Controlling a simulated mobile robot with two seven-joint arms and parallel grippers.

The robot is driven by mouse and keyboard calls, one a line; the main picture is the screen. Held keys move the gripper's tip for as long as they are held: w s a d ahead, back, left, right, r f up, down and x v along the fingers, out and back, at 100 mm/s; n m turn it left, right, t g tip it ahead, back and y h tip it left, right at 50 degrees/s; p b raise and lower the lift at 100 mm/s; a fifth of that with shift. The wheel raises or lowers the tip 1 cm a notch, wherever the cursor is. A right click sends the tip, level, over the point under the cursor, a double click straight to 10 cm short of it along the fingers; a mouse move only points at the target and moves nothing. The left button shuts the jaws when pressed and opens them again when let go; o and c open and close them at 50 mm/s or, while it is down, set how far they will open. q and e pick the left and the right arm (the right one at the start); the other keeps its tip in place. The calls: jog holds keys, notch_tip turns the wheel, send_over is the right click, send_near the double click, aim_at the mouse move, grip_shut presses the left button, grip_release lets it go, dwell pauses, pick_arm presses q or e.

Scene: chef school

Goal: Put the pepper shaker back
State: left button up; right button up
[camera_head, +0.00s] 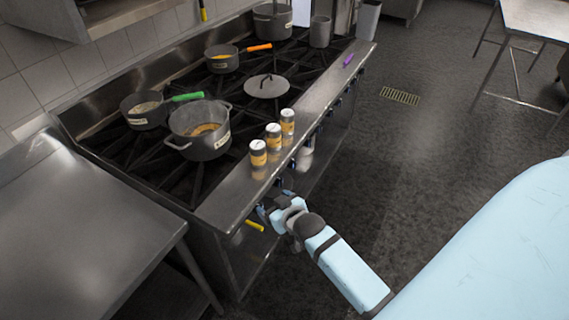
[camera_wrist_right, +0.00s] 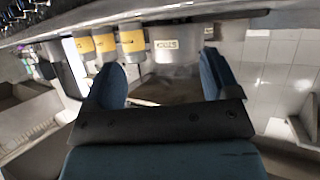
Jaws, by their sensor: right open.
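Three similar shakers with white tops and yellow-orange labels stand in a row on the stove's front steel ledge: the near one (camera_head: 258,154), the middle one (camera_head: 273,137) and the far one (camera_head: 288,122). I cannot tell which holds pepper. My right gripper (camera_head: 268,204) is at the stove's front edge, nearer than the shakers and apart from them. In the right wrist view its jaws (camera_wrist_right: 166,80) are open and empty. That view looks upside down, with the shakers (camera_wrist_right: 133,42) beyond the fingers. My left gripper is not in view.
A large pot (camera_head: 203,148) stands behind the shakers, beside a green-handled pan (camera_head: 145,112). A lid (camera_head: 267,86) and an orange-handled pan (camera_head: 222,60) are further back. A purple object (camera_head: 348,59) lies on the far ledge. A steel counter (camera_head: 75,225) is at left. The ledge beyond the shakers is mostly clear.

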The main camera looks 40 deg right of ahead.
jog(key=s+a+f+n+y, duration=0.1)
jog(key=s+a+f, duration=0.2)
jog(key=s, duration=0.6)
jog(key=s+a+f+n+g+y, duration=0.1)
jog(key=s+a+f+y, duration=0.1)
jog(key=s+a, duration=0.5)
jog(key=s+f, duration=0.1)
jog(key=s, duration=0.1)
jog(key=shift+s+n+g, duration=0.3)
jog(key=shift+s, duration=0.1)
